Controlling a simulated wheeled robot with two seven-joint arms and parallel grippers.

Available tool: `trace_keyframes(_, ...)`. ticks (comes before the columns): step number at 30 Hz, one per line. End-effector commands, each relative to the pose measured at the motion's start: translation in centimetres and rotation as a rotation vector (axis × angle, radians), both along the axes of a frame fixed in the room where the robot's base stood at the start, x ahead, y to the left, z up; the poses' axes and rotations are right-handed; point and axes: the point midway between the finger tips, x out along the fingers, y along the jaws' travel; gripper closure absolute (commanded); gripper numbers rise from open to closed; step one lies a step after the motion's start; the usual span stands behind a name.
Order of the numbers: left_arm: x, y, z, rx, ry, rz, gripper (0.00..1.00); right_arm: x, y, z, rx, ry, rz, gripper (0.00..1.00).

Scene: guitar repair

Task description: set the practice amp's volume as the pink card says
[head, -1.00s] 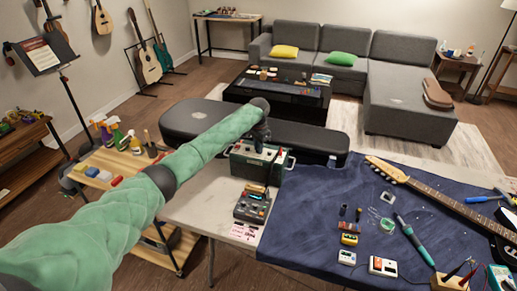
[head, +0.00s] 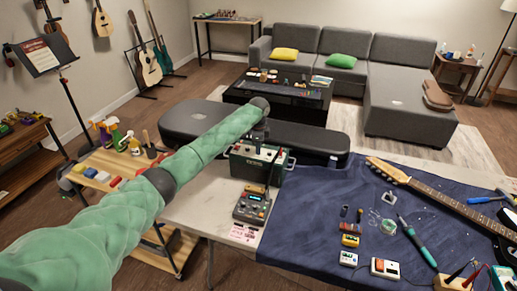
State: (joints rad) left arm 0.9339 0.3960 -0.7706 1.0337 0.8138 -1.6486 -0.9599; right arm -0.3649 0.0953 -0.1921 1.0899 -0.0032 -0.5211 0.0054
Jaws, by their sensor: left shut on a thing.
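The practice amp (head: 254,170) is a dark green box with a light trim, standing upright on the bare pale part of the workbench. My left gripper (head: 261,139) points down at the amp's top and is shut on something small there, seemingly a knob. The forearm and wrist partly hide the fingers and the top panel, so the knob's setting cannot be read. The pink card (head: 243,233) lies flat near the bench's front edge. Its writing is too small to read. My right gripper is out of view.
A grey multi-knob pedal (head: 252,207) stands between amp and card. A blue mat (head: 320,205) to the right holds an electric guitar (head: 450,205), a green-handled iron (head: 420,240) and small boxes. A black case (head: 310,142) lies behind the amp.

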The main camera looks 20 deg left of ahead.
Motion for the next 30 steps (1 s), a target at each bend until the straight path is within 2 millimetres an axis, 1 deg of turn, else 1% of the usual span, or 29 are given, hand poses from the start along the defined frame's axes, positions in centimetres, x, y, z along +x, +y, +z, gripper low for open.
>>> trace_keyframes(1, 0.14, 0.13, 0.29, 0.0, -0.004, -0.005, 1.0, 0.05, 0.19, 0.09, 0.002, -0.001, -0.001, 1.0)
trace_keyframes(7, 0.14, 0.15, 0.32, 0.0, -0.004, -0.02, 1.0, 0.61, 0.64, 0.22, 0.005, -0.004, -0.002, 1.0)
trace_keyframes(15, 0.15, 0.16, 0.33, 0.0, -0.004, -0.019, 1.0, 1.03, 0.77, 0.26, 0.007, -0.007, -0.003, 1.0)
trace_keyframes(16, 0.15, 0.16, 0.33, 0.0, -0.004, -0.019, 0.81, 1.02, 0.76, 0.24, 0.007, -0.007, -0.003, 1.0)
trace_keyframes(19, 0.13, 0.15, 0.3, 0.0, -0.003, -0.019, 0.62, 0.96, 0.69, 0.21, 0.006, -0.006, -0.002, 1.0)
trace_keyframes(27, 0.06, 0.07, 0.14, 0.0, -0.001, -0.02, 0.61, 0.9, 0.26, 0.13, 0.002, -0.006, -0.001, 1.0)
trace_keyframes(30, 0.08, 0.07, 0.36, 0.0, -0.002, -0.02, 0.61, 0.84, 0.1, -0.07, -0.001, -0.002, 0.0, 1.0)
